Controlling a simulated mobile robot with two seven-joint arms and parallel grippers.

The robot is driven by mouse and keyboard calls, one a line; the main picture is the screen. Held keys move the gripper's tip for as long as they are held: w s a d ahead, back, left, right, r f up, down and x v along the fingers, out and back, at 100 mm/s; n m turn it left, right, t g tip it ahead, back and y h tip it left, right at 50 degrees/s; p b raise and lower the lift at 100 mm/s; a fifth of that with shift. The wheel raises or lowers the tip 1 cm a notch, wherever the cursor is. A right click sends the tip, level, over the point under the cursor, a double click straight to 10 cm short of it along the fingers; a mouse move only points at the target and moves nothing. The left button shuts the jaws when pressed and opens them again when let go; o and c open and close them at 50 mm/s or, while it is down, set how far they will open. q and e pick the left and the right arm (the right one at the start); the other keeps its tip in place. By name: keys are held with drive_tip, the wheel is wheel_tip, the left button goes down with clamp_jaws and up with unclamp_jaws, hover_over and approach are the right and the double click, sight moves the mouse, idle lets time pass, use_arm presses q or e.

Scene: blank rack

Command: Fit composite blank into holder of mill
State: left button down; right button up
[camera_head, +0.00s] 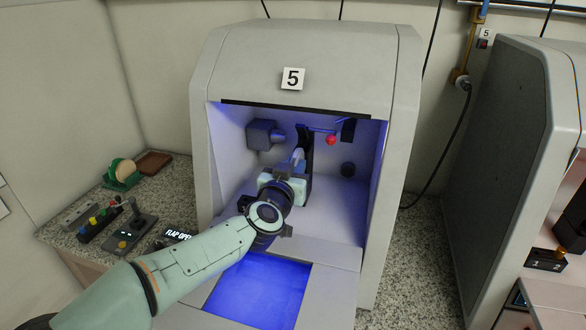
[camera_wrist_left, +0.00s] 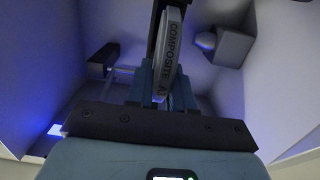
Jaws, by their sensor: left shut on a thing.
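The mill (camera_head: 300,70) is the grey cabinet marked 5, with its front open and blue light inside. My left arm reaches into it from the front left. My left gripper (camera_head: 298,160) is shut on the composite blank, deep in the chamber. In the left wrist view the blank (camera_wrist_left: 169,55) is a pale disc seen nearly edge-on, lettered "COMPOSITE A", between the fingers (camera_wrist_left: 163,88). A dark upright part (camera_head: 304,142), which looks like the holder, stands right by the blank. I cannot tell whether the blank is seated in it. My right gripper is not in view.
A grey spindle block (camera_head: 262,135) is on the chamber's left wall. A red knob (camera_head: 331,140) hangs at the right. A green rack (camera_head: 122,174) with a tan disc, a brown tray (camera_head: 153,162) and a control panel (camera_head: 131,232) are on the left counter.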

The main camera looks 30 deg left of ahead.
use_arm(q)
drive_tip(key=shift+f+x, duration=0.15)
drive_tip(key=shift+x, duration=0.55)
drive_tip(key=shift+f+x, duration=0.15)
drive_tip(key=shift+x, duration=0.55)
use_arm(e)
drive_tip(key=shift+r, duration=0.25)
use_arm(q)
drive_tip(key=c, duration=0.9)
unclamp_jaws()
